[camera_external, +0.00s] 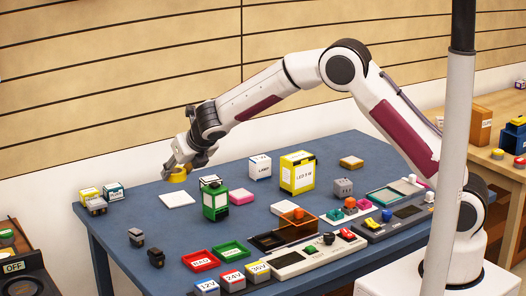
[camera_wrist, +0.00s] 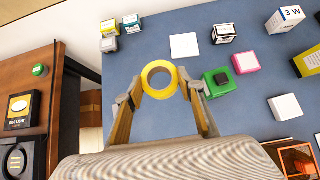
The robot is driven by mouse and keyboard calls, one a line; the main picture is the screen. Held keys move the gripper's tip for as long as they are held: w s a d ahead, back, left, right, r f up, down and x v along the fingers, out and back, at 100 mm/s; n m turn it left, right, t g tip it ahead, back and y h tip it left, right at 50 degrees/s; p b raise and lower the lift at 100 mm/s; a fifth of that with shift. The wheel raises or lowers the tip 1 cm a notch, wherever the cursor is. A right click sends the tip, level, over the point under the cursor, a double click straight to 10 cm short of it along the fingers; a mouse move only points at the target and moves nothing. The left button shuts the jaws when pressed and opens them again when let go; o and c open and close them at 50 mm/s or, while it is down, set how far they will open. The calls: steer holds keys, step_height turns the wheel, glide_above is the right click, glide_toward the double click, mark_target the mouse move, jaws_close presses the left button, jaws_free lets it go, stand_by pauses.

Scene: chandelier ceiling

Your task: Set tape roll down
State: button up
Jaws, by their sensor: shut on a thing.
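The tape roll is a yellow ring; it shows in the wrist view (camera_wrist: 147,84) and in the external view (camera_external: 174,179). My gripper (camera_external: 178,172) is shut on it near the far left part of the blue table. In the wrist view the two fingers of my gripper (camera_wrist: 160,92) are on either side of the ring, with its open centre facing the camera.
The white square also shows in the wrist view (camera_wrist: 184,46). A green block (camera_external: 215,204), a pink block (camera_external: 241,197) and a yellow box (camera_external: 297,173) stand to the right. Small blocks (camera_external: 96,204) sit at the left edge. Red and green trays (camera_external: 201,260) lie in front. Bare blue table (camera_external: 150,222) lies between.

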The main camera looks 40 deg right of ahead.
steer(key=shift+f, duration=2.5)
steer(key=shift+f, duration=3.15)
steer(key=shift+f, duration=1.85)
steer(key=shift+f, duration=0.15)
steer(key=o, duration=1.1)
